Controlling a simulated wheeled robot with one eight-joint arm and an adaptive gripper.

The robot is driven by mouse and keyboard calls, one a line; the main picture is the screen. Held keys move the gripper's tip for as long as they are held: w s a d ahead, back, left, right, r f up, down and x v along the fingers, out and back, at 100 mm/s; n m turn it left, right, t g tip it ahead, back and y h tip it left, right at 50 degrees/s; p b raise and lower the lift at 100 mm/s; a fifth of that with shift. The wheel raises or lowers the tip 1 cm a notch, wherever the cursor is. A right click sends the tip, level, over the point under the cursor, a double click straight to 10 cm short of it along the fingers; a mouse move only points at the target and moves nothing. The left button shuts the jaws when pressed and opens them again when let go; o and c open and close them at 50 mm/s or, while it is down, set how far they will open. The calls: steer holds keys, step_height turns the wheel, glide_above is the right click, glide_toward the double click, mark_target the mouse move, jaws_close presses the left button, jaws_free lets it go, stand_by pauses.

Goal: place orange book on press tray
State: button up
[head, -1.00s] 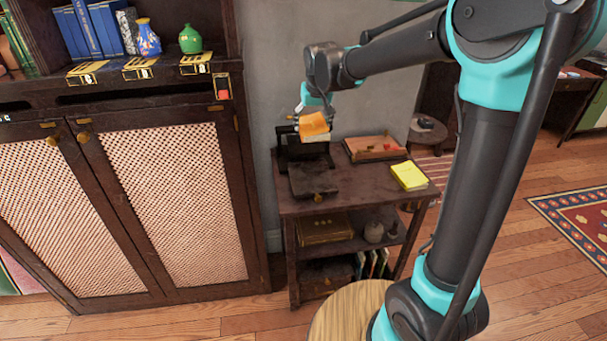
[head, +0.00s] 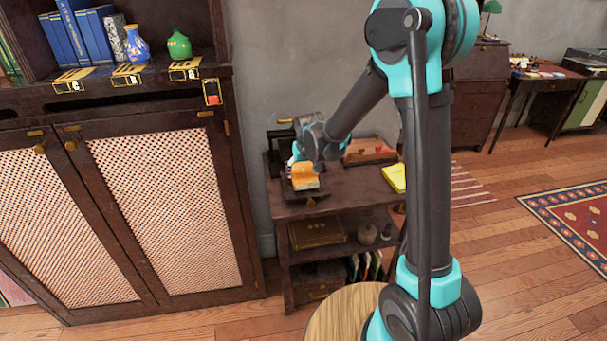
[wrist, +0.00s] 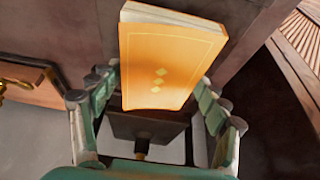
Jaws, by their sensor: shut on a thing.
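The orange book (head: 305,174) has an orange cover and pale page edges. My gripper (head: 303,166) is shut on it, and the book is over the dark press tray (head: 302,197) on the small side table. The book hides most of the tray, and I cannot tell whether the two touch. In the wrist view the orange book (wrist: 168,62) sits between the two fingers of my gripper (wrist: 158,100), its cover with small gold diamonds facing the camera. A dark block with a gold fitting (wrist: 148,125) shows below the book.
The dark side table (head: 345,190) also bears a wooden box (head: 372,150) at the back and a yellow book (head: 395,178) at the right. Behind the tray stands a black upright part with a brass handle. A tall cabinet (head: 165,210) stands close on the left.

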steer(key=shift+f, duration=0.45)
steer(key=o, duration=1.2)
steer(key=shift+f, duration=0.1)
steer(key=shift+o, duration=0.2)
steer(key=v, duration=1.2)
steer(key=s+d+f+m, duration=0.1)
steer(key=s+d+f, duration=0.2)
steer(key=s+d, duration=0.4)
steer(key=s+d+f+m, duration=0.1)
steer(key=s+d+f, duration=0.2)
steer(key=s+d, duration=0.5)
steer(key=s+d+f+m+h, duration=0.1)
steer(key=s+d+f, duration=0.1)
steer(key=s+d, duration=0.6)
steer(key=shift+d+f, duration=0.4)
steer(key=shift+d, duration=0.55)
